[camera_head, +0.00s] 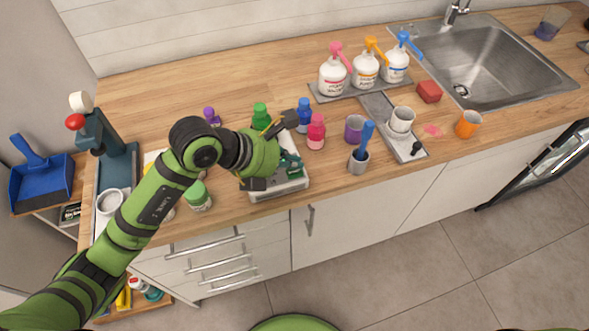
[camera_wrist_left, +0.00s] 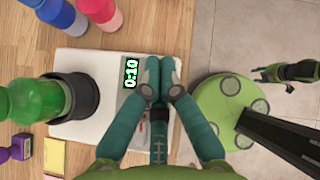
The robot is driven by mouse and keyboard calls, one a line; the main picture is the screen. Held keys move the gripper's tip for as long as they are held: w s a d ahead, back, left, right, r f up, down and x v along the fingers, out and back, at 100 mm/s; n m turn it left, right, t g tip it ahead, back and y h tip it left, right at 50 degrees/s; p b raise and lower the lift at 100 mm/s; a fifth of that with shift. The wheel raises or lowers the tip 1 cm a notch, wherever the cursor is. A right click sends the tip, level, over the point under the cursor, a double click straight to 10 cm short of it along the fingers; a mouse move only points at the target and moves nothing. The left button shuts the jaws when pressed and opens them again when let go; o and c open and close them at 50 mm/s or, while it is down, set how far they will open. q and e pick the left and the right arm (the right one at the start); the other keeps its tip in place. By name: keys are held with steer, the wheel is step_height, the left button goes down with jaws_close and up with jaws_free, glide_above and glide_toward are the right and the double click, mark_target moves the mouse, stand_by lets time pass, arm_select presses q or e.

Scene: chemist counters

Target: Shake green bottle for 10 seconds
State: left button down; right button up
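The green bottle (camera_head: 260,117) stands at the back of a white shaker device (camera_head: 279,192). In the left wrist view the green bottle (camera_wrist_left: 28,100) sits in the device's black round holder (camera_wrist_left: 82,98). My left gripper (camera_head: 292,168) is over the front part of the device, apart from the bottle.
Blue (camera_head: 304,115) and pink (camera_head: 316,132) bottles stand right of the device. Cups, pump bottles and a sink (camera_head: 490,62) lie further right. The counter behind is clear.

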stand_by(0.9)
arm_select(q)
steer(key=shift+f+b, duration=0.4)
steer(key=shift+b, duration=0.05)
